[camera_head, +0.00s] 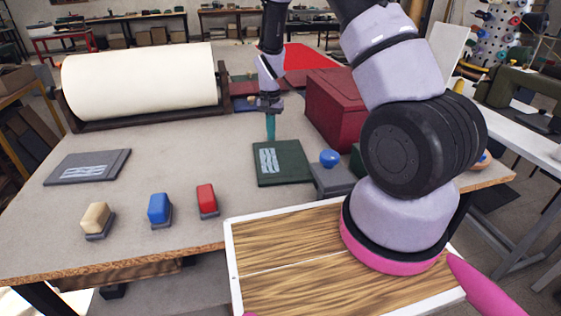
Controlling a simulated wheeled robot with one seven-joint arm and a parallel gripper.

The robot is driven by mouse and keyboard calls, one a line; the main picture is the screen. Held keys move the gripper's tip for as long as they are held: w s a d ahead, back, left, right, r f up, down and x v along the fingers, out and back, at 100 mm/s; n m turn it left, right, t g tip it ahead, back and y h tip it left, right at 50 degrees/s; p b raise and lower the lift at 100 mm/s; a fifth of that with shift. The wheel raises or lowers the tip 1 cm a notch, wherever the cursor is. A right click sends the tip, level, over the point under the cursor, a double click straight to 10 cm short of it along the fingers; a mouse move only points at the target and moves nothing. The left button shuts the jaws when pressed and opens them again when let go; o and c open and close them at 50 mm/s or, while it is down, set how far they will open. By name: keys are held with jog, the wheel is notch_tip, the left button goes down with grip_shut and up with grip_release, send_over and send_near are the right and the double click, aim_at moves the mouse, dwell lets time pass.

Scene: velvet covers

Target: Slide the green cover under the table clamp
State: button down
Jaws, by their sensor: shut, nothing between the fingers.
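The green cover (290,172) lies flat on the grey table, with a pale wavy-striped patch on its left part. My gripper (270,136) points down at the cover's far left edge. Its teal fingers are shut with nothing between them, and I cannot tell whether the tips touch the cover. A grey block with a blue ball knob (330,158), which looks like the table clamp, stands close to the right of the cover. My arm hides part of the area right of it.
A dark red box (332,108) stands behind the clamp. A large cream roll (140,82) lies at the back left. A grey cover (87,167) lies at the left. Beige (96,219), blue (160,209) and red (207,200) blocks stand near the front edge. The table's middle is clear.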

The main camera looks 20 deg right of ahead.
aim_at(279, 154)
jog(key=shift+s, duration=0.4)
jog(key=shift+s, duration=0.1)
jog(key=shift+s, duration=4.9)
